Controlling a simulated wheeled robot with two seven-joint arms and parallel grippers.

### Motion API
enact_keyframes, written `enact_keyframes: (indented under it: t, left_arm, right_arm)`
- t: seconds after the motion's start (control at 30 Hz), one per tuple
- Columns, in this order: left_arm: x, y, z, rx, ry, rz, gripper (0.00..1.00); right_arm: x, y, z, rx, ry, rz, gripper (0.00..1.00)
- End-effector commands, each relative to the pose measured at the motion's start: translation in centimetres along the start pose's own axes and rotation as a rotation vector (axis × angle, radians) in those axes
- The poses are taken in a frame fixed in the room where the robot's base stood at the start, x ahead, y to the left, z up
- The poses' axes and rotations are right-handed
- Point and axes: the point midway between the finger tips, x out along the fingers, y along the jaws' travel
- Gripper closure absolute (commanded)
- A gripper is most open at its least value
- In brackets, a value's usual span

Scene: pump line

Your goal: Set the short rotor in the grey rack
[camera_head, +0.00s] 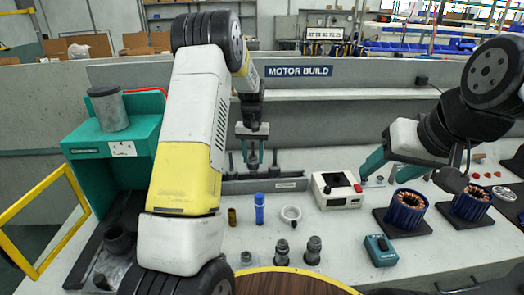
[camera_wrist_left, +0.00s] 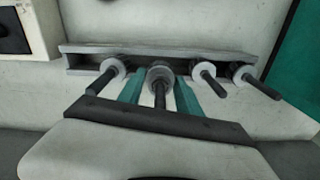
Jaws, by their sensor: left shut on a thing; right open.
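My left gripper (camera_head: 252,146) is shut on a rotor with a dark shaft and pale round collar (camera_wrist_left: 160,76), taken to be the short rotor. It also shows in the left wrist view (camera_wrist_left: 158,98), with the rotor upright between its teal fingers. The rotor is at the grey rack (camera_wrist_left: 215,57), in line with three other dark-shafted rotors (camera_wrist_left: 208,74). I cannot tell whether its lower end sits in the rack. In the head view the rack (camera_head: 235,186) is partly hidden by my left arm.
The white instrument box (camera_head: 337,190) stands right of the rack. Blue stators (camera_head: 407,209) and a teal box (camera_head: 380,250) are at right; a teal stand (camera_head: 110,145) is left.

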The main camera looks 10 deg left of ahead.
Motion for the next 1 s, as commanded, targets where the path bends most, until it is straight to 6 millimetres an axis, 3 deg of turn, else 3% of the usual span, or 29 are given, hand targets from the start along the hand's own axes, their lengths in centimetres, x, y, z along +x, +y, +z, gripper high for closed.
enact_keyframes:
  t: [0.43, 1.0]
  left_arm:
    - [0.0, 0.0, -0.1, 0.0, 0.002, 0.0, 1.0]
    - [1.6, 0.0, 0.0, 0.0, 0.001, 0.0, 1.0]
  right_arm:
    - [0.0, 0.0, 0.0, 0.0, 0.0, 0.0, 0.43]
    - [0.0, 0.0, 0.0, 0.0, 0.0, 0.0, 0.43]
